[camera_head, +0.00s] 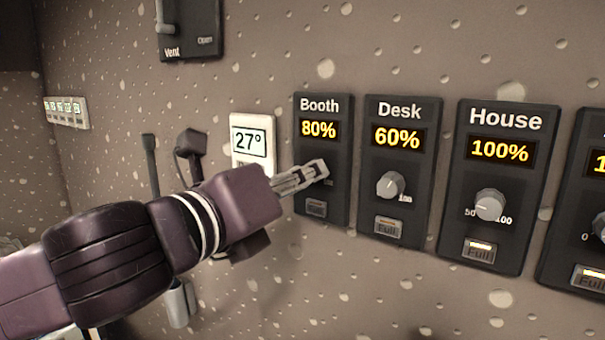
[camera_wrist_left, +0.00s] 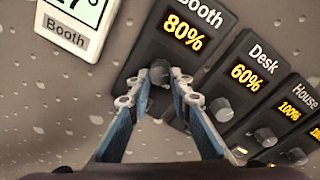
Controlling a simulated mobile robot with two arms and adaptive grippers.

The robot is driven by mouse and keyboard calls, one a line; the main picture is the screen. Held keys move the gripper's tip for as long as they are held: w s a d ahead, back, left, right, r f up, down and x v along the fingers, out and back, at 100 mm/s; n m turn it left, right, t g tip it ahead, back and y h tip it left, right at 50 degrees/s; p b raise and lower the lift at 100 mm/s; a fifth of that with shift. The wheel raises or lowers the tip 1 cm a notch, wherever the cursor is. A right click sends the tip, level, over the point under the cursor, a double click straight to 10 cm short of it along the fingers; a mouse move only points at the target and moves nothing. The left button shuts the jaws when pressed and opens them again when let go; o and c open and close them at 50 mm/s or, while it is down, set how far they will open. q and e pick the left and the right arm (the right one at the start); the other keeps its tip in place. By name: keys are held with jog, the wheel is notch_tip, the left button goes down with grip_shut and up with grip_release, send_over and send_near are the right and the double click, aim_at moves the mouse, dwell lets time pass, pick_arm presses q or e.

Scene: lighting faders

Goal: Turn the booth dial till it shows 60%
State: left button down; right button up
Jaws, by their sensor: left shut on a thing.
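The booth panel (camera_head: 320,113) is a black wall plate whose yellow display reads 80%. Its dial is hidden behind my gripper in the head view. In the left wrist view the booth dial (camera_wrist_left: 159,76) is a dark knob between the fingertips, below the 80% display (camera_wrist_left: 184,31). My left gripper (camera_head: 318,172) reaches in from the left and is shut on the booth dial; it also shows in the left wrist view (camera_wrist_left: 160,85). My right gripper is not in view.
To the right are the desk panel (camera_head: 399,111) at 60%, the house panel (camera_head: 506,120) at 100%, and part of another panel. A white thermostat (camera_head: 250,143) reading 27° is close on the left. A vent switch (camera_head: 190,30) is above.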

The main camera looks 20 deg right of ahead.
pick_arm(q)
jog(key=n+p, duration=0.1)
jog(key=n, duration=1)
jog(key=n+g+h+p, duration=0.1)
jog(key=n+p, duration=0.1)
jog(key=n, duration=0.9)
jog(key=shift+w+a+r+n, duration=0.1)
jog(key=shift+w+r+n, duration=0.1)
jog(key=shift+n, duration=0.2)
jog(key=shift+f, duration=0.1)
jog(key=c, duration=1.7)
grip_release()
jog(key=shift+a, duration=0.1)
jog(key=shift+c, duration=0.2)
jog(key=shift+s, duration=0.1)
jog(key=v, duration=1.2)
jog(key=shift+w, duration=0.2)
